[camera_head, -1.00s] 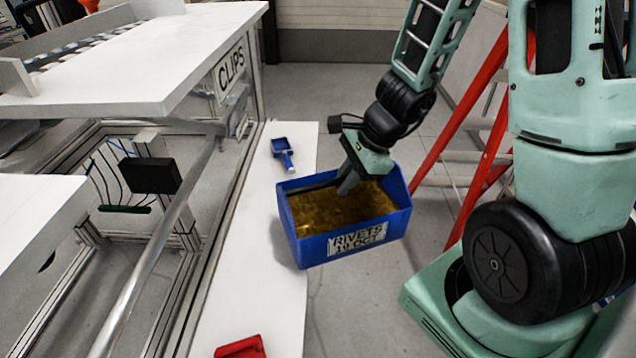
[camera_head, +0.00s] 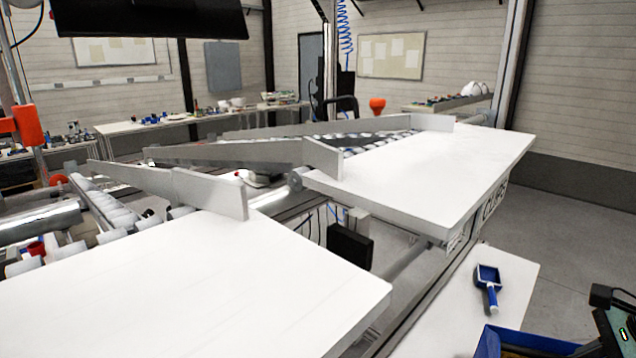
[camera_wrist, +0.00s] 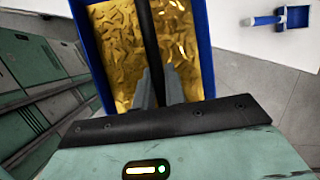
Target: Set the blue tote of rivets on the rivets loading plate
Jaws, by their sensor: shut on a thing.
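The blue tote (camera_wrist: 204,55) of golden rivets fills the upper middle of the wrist view, with a dark bar across its middle. My gripper (camera_wrist: 158,88) is shut on that bar, fingers over the rivets. In the head view only a corner of the tote (camera_head: 489,344) shows at the bottom right, and my fingers are out of frame. Two white plates show: a near one (camera_head: 230,290) at the lower left, and a farther one (camera_head: 430,180) with a partly seen CLIPS sign (camera_head: 494,197) on its side. Both are bare. No rivets plate label is visible on the near one.
A low white bench (camera_head: 450,310) holds a small blue scoop (camera_head: 487,287), close to the tote. Grey guide rails (camera_head: 210,190) and roller lanes run behind the plates. A black box (camera_head: 350,245) sits in the gap between the plates. Open floor lies at the right.

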